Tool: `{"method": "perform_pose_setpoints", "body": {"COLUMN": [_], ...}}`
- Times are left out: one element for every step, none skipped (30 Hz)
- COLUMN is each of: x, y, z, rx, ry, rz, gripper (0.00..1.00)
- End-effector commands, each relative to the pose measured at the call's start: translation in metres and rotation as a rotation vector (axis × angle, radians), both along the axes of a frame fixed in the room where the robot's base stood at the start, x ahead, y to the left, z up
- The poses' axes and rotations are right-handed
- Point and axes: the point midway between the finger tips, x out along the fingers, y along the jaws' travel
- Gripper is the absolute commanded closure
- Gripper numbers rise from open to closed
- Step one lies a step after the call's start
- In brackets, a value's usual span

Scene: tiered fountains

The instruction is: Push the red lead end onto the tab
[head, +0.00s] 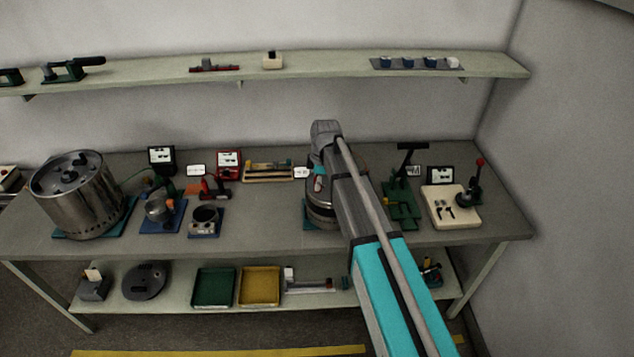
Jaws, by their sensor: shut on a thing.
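My gripper (318,184) is at the end of my arm, low over a round steel fountain base (321,213) right of the bench's middle. It is small and partly covered by my arm.
On the bench (262,228), a large steel drum (80,195) stands left, with small devices and a wooden tray (267,171) between. A green press (401,205) and a cream board (450,208) stand right. A shelf (320,70) runs above. The bench's front middle strip is clear.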

Motion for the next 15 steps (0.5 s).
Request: {"method": "perform_pose_setpoints", "body": {"x": [0.0000,0.0000,0.0000,0.0000,0.0000,0.0000,0.0000,0.0000,0.0000,0.0000,0.0000,0.0000,0.0000,0.0000,-0.0001], "y": [0.0000,0.0000,0.0000,0.0000,0.0000,0.0000,0.0000,0.0000,0.0000,0.0000,0.0000,0.0000,0.0000,0.0000,0.0000], "z": [-0.0019,-0.0024,-0.0031,-0.0036,-0.0041,-0.0048,-0.0054,-0.0047,-0.0042,-0.0042,-0.0042,-0.0042,-0.0042,-0.0042,-0.0042], "rx": [0.000,0.000,0.000,0.000,0.000,0.000,0.000,0.000,0.000,0.000,0.000,0.000,0.000,0.000,0.000], "ry": [0.000,0.000,0.000,0.000,0.000,0.000,0.000,0.000,0.000,0.000,0.000,0.000,0.000,0.000,0.000], "rz": [0.000,0.000,0.000,0.000,0.000,0.000,0.000,0.000,0.000,0.000,0.000,0.000,0.000,0.000,0.000], "gripper": [0.91,0.91,0.91,0.91,0.91,0.91,0.91,0.63,0.55,0.50,0.44,0.37,0.31,0.26,0.26]}}
